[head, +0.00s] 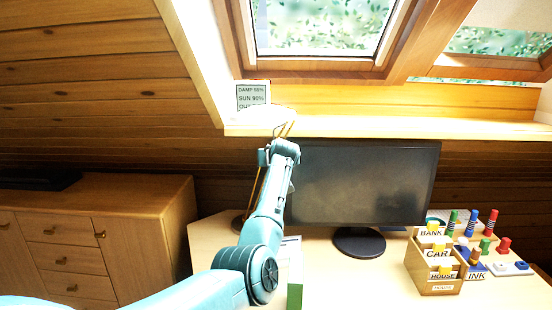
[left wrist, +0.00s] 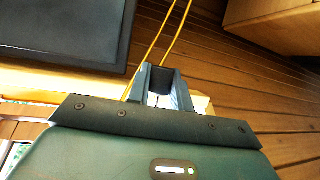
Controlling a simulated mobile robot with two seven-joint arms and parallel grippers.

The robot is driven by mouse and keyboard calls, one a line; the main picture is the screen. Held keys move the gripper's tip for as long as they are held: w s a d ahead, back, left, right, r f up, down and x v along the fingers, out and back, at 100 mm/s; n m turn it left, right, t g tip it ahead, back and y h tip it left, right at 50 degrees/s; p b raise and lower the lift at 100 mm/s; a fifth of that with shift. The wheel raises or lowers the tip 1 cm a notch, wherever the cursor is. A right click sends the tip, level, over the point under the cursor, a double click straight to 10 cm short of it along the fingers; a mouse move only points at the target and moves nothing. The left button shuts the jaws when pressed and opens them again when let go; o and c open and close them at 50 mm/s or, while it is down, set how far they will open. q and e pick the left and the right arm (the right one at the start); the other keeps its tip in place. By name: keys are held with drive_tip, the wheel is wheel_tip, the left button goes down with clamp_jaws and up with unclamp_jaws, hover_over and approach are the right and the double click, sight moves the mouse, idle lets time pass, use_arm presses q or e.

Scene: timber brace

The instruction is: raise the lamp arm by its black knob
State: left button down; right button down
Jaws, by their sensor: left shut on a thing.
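The lamp arm (head: 257,188) is a pair of thin orange-yellow rods that rises from the desk behind my left arm. Its rods also show in the left wrist view (left wrist: 172,32), running up past the fingers. My left gripper (head: 287,134) is high beside the upper end of the rods, in front of the wall. In the left wrist view my left gripper (left wrist: 161,84) is shut on the black knob (left wrist: 160,79), a dark piece between its two fingers. In the head view the knob is hidden. The bright lamp head (head: 266,119) is near the window sill. My right gripper is out of view.
A monitor (head: 360,185) stands close to the right of my left arm. A file box (head: 435,285) and several coloured pegs stand at the desk's right. A small sign (head: 252,94) is by the window sill. A wooden cabinet (head: 150,215) stands at left.

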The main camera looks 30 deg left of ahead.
use_arm(q)
drive_tip(key=shift+a+r, duration=0.35)
drive_tip(key=shift+r, duration=0.1)
drive_tip(key=c, duration=1.6)
unclamp_jaws()
drive_tip(key=shift+o, duration=0.6)
drive_tip(key=shift+a+f, duration=0.1)
drive_tip(key=shift+a, duration=0.1)
drive_tip(key=shift+o, duration=1.1)
drive_tip(key=shift+d+f, duration=0.1)
drive_tip(key=shift+d, duration=0.1)
drive_tip(key=shift+s+d, duration=0.4)
drive_tip(key=b+v, duration=0.2)
drive_tip(key=v, duration=1)
